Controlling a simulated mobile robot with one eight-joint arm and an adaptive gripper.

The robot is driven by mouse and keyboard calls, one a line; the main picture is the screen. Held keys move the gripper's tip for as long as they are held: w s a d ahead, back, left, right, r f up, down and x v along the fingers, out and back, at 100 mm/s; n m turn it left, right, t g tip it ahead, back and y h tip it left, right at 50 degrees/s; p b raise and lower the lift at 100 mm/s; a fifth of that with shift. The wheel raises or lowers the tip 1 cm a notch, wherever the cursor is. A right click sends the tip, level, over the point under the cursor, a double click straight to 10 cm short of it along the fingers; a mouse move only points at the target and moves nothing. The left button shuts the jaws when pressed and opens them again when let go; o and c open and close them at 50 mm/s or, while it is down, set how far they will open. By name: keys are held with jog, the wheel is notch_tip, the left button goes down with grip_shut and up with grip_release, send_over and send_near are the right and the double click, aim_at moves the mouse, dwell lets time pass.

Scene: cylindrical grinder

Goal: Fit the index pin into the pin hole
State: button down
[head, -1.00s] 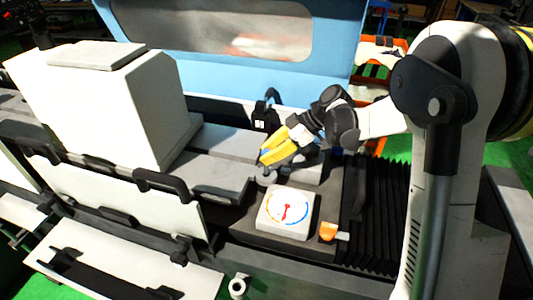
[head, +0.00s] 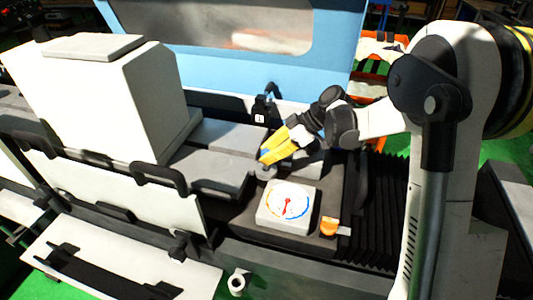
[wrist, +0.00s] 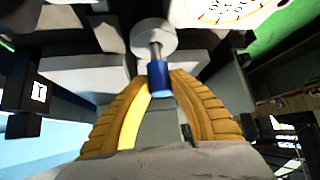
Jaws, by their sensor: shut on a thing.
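My gripper (head: 265,160), with yellow fingers, is shut on the index pin. In the wrist view the pin shows as a blue grip (wrist: 159,78) between the fingertips, with a thin metal shaft pointing away from them. The shaft's far end overlaps a pale round disc (wrist: 151,30). In the head view a small grey disc (head: 266,172) lies right under the fingertips, and the fingers hide most of the pin. The pin hole itself is not visible. I cannot tell whether the shaft's tip touches the disc or has entered a hole.
A white square dial gauge (head: 287,207) sits just in front of my gripper, with an orange part (head: 329,227) to its right. A large white housing (head: 105,100) stands at left. Black bellows (head: 375,215) lie at right, and a blue windowed panel (head: 225,60) rises behind.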

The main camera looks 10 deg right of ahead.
jog(key=shift+f+b, duration=1.1)
jog(key=shift+f, duration=0.4)
jog(key=c, duration=1.2)
grip_release()
jog(key=shift+r, duration=0.1)
jog(key=v, duration=1.2)
jog(key=shift+s, duration=0.1)
